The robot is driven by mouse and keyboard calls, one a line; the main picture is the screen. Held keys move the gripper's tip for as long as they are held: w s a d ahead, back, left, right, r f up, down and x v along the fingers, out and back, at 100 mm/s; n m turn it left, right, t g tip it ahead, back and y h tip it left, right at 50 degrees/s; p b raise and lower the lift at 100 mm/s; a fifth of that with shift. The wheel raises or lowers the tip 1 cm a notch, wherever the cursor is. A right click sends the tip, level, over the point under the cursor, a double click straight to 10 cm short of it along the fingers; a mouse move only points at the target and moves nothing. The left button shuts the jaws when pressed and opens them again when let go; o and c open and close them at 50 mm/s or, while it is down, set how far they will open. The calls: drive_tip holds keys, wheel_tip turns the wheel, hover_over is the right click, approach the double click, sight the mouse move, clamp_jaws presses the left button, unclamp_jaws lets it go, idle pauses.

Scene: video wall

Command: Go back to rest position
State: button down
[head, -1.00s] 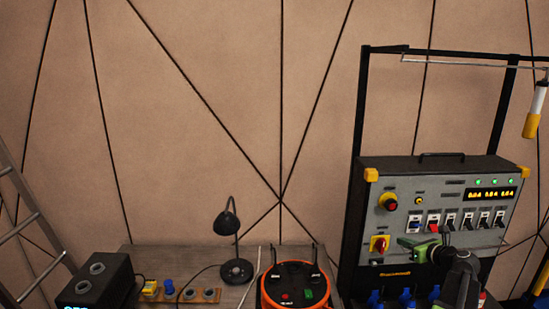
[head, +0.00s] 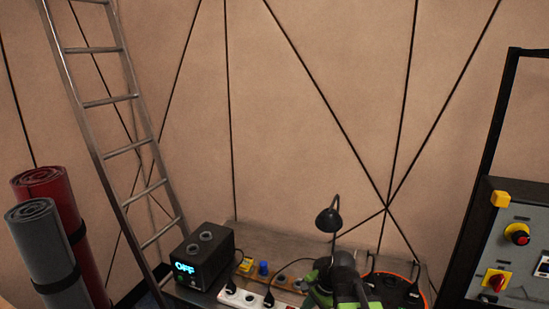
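My gripper (head: 318,284), green and black, shows at the bottom of the head view, right of centre. It is in front of the table and overlaps the desk lamp's base and the left side of the orange-rimmed black device (head: 398,288). Its fingertips are small and dark here, so I cannot tell whether it is open or shut. I see nothing clearly held in it. The control panel (head: 508,262) with a red button and a yellow-and-red switch is at the right edge, apart from my gripper.
A wooden table (head: 275,238) holds a black box reading OFF (head: 205,258), a white power strip (head: 240,297) and a black lamp (head: 328,218). A ladder (head: 125,150) leans on the wall at left. Red (head: 62,215) and grey (head: 42,250) rolls stand at far left.

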drive_tip(key=s+d+f+n+g+h, duration=0.1)
drive_tip(key=s+d+n+g+h, duration=0.1)
drive_tip(key=s+d+n, duration=0.4)
drive_tip(key=s+n+h, duration=0.1)
drive_tip(key=n, duration=0.3)
drive_tip(key=shift+d+f+n+h, duration=0.25)
drive_tip(key=shift+f+n+h, duration=0.05)
drive_tip(key=shift+f, duration=0.05)
